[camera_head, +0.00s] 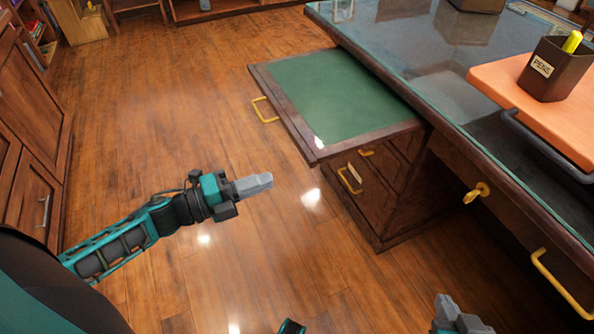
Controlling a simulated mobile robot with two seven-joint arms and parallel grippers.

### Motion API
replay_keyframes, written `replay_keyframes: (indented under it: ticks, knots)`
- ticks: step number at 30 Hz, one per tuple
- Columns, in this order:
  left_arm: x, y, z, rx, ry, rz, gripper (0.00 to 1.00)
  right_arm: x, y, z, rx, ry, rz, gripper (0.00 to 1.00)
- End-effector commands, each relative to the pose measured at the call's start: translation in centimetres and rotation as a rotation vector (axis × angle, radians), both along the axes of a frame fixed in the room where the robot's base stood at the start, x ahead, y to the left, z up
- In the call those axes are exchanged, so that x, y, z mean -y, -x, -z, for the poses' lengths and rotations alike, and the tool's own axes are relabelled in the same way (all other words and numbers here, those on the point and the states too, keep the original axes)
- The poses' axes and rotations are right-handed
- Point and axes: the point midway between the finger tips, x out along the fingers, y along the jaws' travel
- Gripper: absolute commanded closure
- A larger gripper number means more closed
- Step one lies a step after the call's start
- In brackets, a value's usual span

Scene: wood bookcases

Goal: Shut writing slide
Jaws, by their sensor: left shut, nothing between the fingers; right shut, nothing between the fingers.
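The writing slide (330,97) is a dark wood board with a green top. It sticks out to the left from the desk, with a yellow handle (264,109) on its outer edge. My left gripper (262,182) is shut and empty, over the floor in front of and to the left of the slide's near corner, apart from it. My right gripper (449,310) is at the bottom edge of the view, shut and empty, below the desk's front and far from the slide. Part of the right arm is cut off by the frame.
The desk (423,80) has a glass top with a pen cup (556,69) on an orange board (500,82). Drawers with yellow handles (349,181) are under the slide, and a key (476,193) projects from the desk front. The wood floor (170,110) left of the slide is clear.

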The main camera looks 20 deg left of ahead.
Motion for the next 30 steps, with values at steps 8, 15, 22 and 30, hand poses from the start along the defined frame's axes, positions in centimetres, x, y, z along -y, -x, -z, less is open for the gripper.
replay_keyframes:
  ticks: [8,15,22,30]
  knots:
    - [3.6,-4.3,0.0,0.001,0.002,-0.001,1.00,0.0,0.2,0.9,-0.005,-0.002,0.002,1.00]
    - [5.0,-5.9,0.0,-0.001,0.002,-0.001,1.00,0.0,0.2,1.2,-0.005,-0.001,0.002,1.00]
    - [5.2,-6.1,0.0,-0.002,0.001,-0.001,1.00,0.1,0.2,1.2,-0.005,0.000,0.003,1.00]
    - [5.4,-6.3,0.0,-0.001,0.002,-0.002,1.00,0.1,0.2,1.3,-0.006,0.002,0.003,1.00]
